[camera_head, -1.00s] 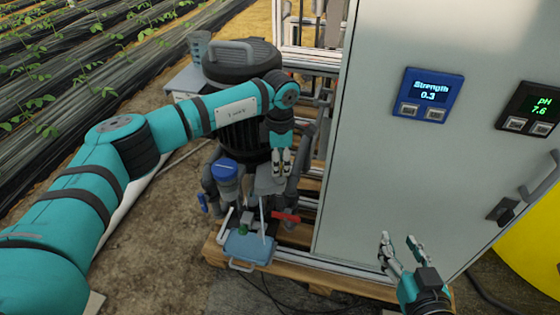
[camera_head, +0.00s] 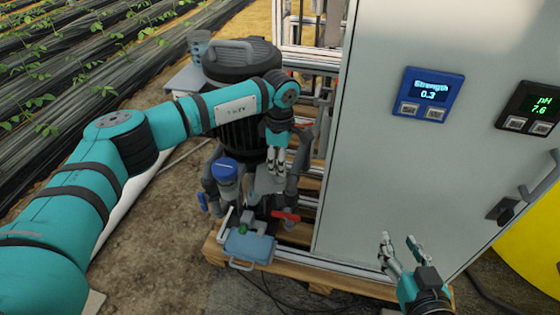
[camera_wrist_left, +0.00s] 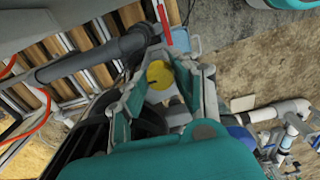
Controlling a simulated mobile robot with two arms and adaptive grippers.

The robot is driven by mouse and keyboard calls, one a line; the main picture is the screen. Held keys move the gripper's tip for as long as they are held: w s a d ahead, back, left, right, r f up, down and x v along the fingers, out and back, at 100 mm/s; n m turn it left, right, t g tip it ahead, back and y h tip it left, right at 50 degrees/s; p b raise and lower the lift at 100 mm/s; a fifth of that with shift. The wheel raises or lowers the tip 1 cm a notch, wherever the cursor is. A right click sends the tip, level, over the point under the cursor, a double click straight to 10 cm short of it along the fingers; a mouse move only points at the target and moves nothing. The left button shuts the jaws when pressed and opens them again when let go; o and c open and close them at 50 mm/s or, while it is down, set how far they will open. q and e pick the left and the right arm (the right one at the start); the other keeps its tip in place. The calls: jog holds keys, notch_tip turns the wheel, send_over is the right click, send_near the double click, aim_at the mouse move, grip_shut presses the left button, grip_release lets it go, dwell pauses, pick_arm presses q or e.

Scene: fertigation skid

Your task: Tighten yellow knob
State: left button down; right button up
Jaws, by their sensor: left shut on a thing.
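The yellow knob (camera_wrist_left: 158,74) shows in the left wrist view, between the two fingers of my left gripper (camera_wrist_left: 168,84). The fingers stand on either side of it and are shut on it. In the head view my left gripper (camera_head: 276,172) points down at the grey pump fittings beside the black tank, and the knob is hidden there. My right gripper (camera_head: 400,242) is open and empty, in front of the cabinet's lower part, well away from the knob.
The grey cabinet (camera_head: 400,170) stands right of my left gripper. The black tank (camera_head: 240,65) stands behind; bare ground lies left.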

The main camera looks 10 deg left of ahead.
pick_arm(q)
jog(key=c, duration=1)
grip_release()
jog(key=shift+r, duration=0.15)
notch_tip(320, 180, up, 12)
jog(key=shift+f, duration=0.1)
